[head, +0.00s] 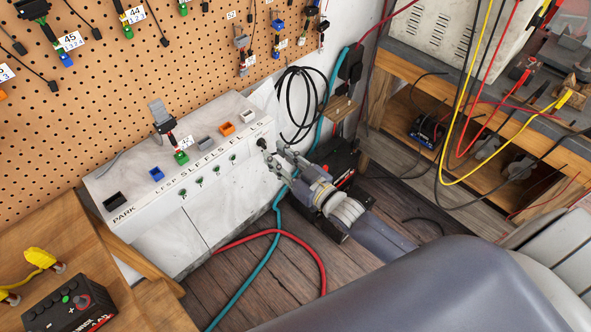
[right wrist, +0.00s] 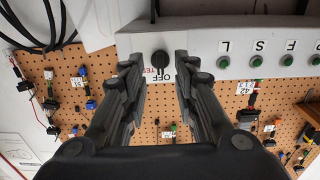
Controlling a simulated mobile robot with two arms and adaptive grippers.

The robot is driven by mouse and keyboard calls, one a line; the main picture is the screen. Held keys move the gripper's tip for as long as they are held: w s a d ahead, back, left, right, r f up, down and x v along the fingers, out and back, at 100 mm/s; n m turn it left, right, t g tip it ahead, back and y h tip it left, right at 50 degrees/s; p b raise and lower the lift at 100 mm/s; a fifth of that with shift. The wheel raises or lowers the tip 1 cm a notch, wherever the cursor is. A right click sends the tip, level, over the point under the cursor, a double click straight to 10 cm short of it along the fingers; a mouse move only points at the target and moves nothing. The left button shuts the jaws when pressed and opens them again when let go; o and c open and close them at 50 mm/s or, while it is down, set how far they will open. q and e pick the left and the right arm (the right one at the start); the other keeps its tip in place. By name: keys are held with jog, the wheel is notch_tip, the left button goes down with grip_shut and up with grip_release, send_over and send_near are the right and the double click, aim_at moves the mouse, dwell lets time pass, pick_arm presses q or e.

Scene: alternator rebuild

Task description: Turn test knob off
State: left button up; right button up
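The test knob (right wrist: 160,60) is a small black knob on the white panel's front face. In the right wrist view the word OFF is beside it and TEST is printed in red, partly hidden. Which way the knob points is not clear. It also shows in the head view (head: 262,143) at the right end of the white test bench (head: 165,245). My right gripper (head: 279,153) is open in front of the knob. In the right wrist view its fingers (right wrist: 160,75) stand on either side of the knob with gaps. My left gripper is not in view.
Green buttons (head: 200,182) line the bench front left of the knob. Colored connectors (head: 227,128) sit on its top. A perforated board (head: 150,70) with hanging plugs is behind. Red and teal hoses (head: 322,262) lie on the floor. A wooden shelf (head: 400,70) stands at right.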

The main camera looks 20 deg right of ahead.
jog(key=v, duration=0.8)
dwell(0.4)
jog(key=s+d+f+m+g+h, duration=0.1)
jog(key=s+d+f+g+h, duration=0.3)
jog(key=f, duration=0.7)
jog(key=s+f+g+y, duration=0.1)
jog(key=s+f, duration=0.4)
jog(key=f, duration=0.6)
jog(key=s+d+f+m+g+h, duration=0.1)
jog(key=s+f+g+h, duration=0.3)
jog(key=f, duration=0.6)
jog(key=s+f+g, duration=0.2)
jog(key=s+f, duration=0.2)
jog(key=s, duration=0.5)
jog(key=s+a+f+g, duration=0.1)
jog(key=s+f+g, duration=0.1)
jog(key=s+f, duration=0.3)
jog(key=s+a+f+g, duration=0.1)
jog(key=s+f+g, duration=0.2)
jog(key=s, duration=1)
notch_tip(320, 180, down, 2)
jog(key=shift+a+f+y, duration=0.2)
jog(key=shift+a+y, duration=0.05)
jog(key=shift+y, duration=0.15)
